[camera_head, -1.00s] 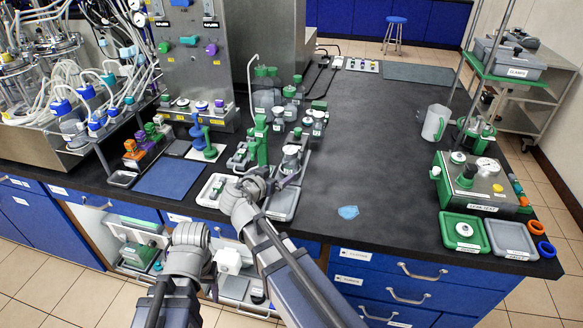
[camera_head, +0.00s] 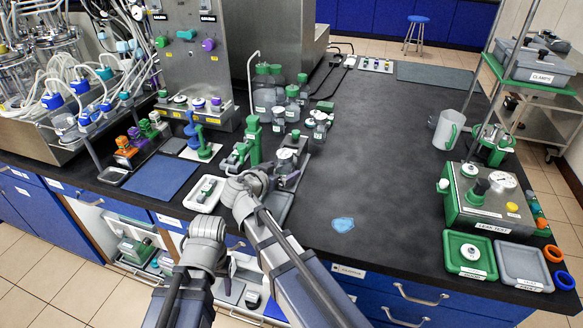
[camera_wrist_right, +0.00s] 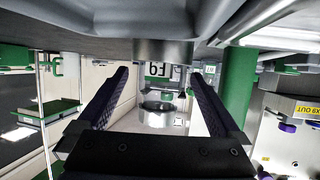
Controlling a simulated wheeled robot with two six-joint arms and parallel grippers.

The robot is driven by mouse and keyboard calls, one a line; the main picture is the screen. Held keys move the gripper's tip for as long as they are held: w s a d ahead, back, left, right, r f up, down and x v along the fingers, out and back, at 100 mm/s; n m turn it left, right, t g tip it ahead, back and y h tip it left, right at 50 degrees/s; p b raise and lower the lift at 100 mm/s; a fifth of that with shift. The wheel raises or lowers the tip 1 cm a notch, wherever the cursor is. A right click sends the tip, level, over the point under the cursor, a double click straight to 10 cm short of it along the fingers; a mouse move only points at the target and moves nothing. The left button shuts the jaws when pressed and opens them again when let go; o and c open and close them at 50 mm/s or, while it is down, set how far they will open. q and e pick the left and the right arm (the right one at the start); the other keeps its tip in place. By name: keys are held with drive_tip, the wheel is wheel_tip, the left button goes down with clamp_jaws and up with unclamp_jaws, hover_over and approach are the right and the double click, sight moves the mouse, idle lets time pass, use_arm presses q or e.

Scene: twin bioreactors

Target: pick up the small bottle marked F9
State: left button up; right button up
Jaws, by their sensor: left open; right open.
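In the right wrist view, which looks upside down, a label reading F9 (camera_wrist_right: 163,70) shows between the spread fingers of my right gripper (camera_wrist_right: 158,100). The bottle's outline there is hard to separate from the parts around it. In the head view, a small pale-topped bottle (camera_head: 286,156) stands just beyond my right gripper (camera_head: 289,181), near the bench's front edge; its mark is too small to read there. The right gripper is open, with no visible grip on the bottle. My left gripper (camera_head: 226,264) is low in front of the bench, its fingers mostly hidden.
A green pump-like stand (camera_head: 254,140) is close left of the bottle, and several green-capped bottles (camera_head: 264,97) stand behind. A white tray (camera_head: 207,194) lies left of my right wrist. The dark bench middle (camera_head: 380,130) is clear, apart from a blue patch (camera_head: 343,225).

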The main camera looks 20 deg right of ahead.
drive_tip(key=shift+s+a+r, duration=0.1)
drive_tip(key=shift+a, duration=0.05)
drive_tip(key=shift+c, duration=0.6)
drive_tip(key=c, duration=1.4)
drive_tip(key=shift+r, duration=0.1)
